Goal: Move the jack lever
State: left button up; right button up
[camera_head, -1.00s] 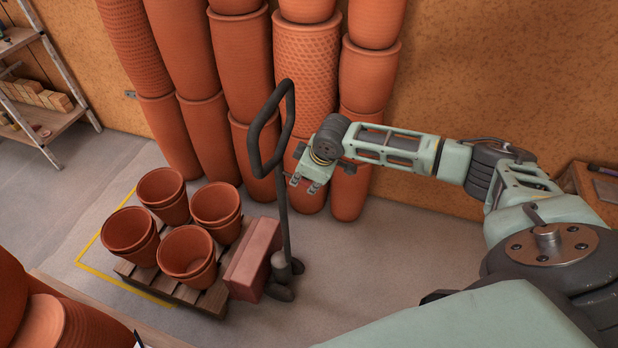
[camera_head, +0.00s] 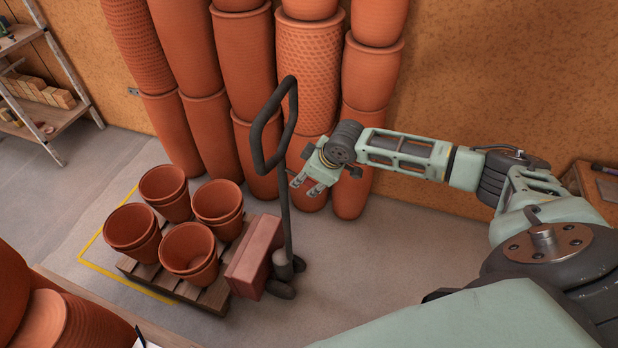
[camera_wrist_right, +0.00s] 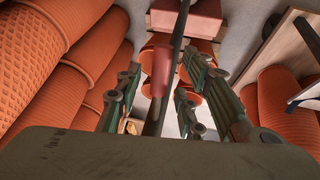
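The pallet jack's dark upright handle (camera_head: 284,210), with a loop at its top, stands behind a red block-like body (camera_head: 256,262) beside a loaded wooden pallet. My right gripper (camera_head: 305,187) is open beside the handle shaft, to its right in the head view. In the right wrist view, a reddish, lever-like piece (camera_wrist_right: 163,72) on the dark shaft shows between the spread fingers of this gripper (camera_wrist_right: 160,88). I cannot tell whether any finger touches it. The lever is not clear in the head view. My left gripper is not in view.
Several terracotta pots (camera_head: 189,247) stand on the wooden pallet (camera_head: 207,298), inside a yellow floor outline (camera_head: 98,258). Tall stacked clay pots (camera_head: 310,75) line the wall behind the handle. A shelf (camera_head: 50,125) stands at the far left. Floor right of the jack is clear.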

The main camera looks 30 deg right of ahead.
jog(key=shift+r, duration=0.1)
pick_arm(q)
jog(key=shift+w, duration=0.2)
pick_arm(e)
jog(key=v, duration=1.2)
